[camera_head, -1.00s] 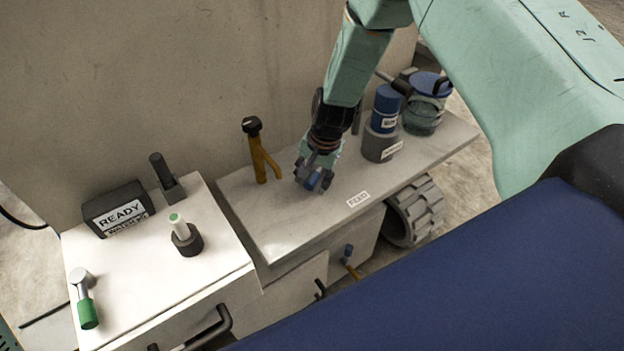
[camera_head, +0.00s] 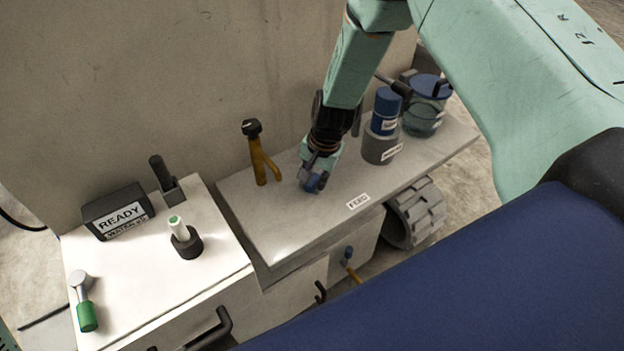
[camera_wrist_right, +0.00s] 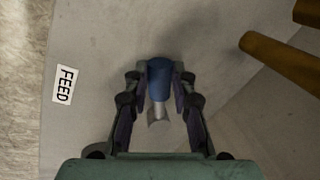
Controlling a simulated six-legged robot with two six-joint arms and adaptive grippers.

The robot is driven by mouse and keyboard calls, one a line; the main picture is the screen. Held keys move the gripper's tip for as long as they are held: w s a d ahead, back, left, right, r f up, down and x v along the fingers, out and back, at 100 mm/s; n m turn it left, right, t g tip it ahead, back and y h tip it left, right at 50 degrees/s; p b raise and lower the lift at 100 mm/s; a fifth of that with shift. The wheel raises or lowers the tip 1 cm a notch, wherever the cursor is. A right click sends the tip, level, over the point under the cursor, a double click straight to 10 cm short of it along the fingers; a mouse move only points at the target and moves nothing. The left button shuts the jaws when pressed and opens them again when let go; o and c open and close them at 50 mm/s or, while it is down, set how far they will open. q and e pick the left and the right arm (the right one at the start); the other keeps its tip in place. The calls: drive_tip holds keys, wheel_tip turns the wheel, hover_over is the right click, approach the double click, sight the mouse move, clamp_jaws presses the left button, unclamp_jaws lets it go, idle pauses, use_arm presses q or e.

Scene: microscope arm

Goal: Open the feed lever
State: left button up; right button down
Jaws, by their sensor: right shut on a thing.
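The feed lever has a blue knob (camera_head: 313,183) on a short metal stem, above the grey shelf (camera_head: 285,225) that carries the white FEED label (camera_head: 358,201). In the right wrist view the blue knob (camera_wrist_right: 159,76) sits between the two fingers, with the pale stem below it. My right gripper (camera_head: 316,180) is shut on the blue knob. It comes down from above, and its fingers partly cover the knob in the head view. The lever's base is hidden. My left gripper is not in view.
A yellow-brown forked post (camera_head: 261,160) with a black cap stands left of my gripper. Blue and grey cylinders (camera_head: 384,125) and a glass jar (camera_head: 424,105) stand to the right. A READY box (camera_head: 118,211) and green-handled lever (camera_head: 85,305) are on the left cabinet.

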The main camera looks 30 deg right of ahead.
drive_tip(key=shift+d, duration=0.1)
idle(0.3)
drive_tip(key=shift+s+d+n+b, duration=0.3)
drive_tip(key=shift+n+b, duration=0.1)
drive_tip(key=shift+n, duration=0.3)
drive_tip(key=shift+s+d+n, duration=0.35)
drive_tip(key=shift+d+n, duration=0.1)
drive_tip(key=shift+n, duration=0.25)
drive_tip(key=d+n, duration=0.1)
drive_tip(key=s+d+n+g+b, duration=0.1)
drive_tip(key=n, duration=0.1)
drive_tip(key=shift+s+d+n+y, duration=0.1)
drive_tip(key=shift+d+n+y, duration=0.15)
drive_tip(key=shift+n+y, duration=0.05)
drive_tip(key=d+n, duration=0.1)
drive_tip(key=n, duration=0.1)
drive_tip(key=shift+s+d+n, duration=0.15)
drive_tip(key=shift+d+n, duration=0.15)
drive_tip(key=shift+d, duration=0.1)
drive_tip(key=shift+d+n+g+b, duration=0.5)
drive_tip(key=shift+d+n+b, duration=0.2)
drive_tip(key=shift+d+n, duration=0.65)
drive_tip(key=shift+a+n, duration=0.15)
drive_tip(key=shift+n, duration=0.1)
drive_tip(key=c, duration=1.1)
unclamp_jaws()
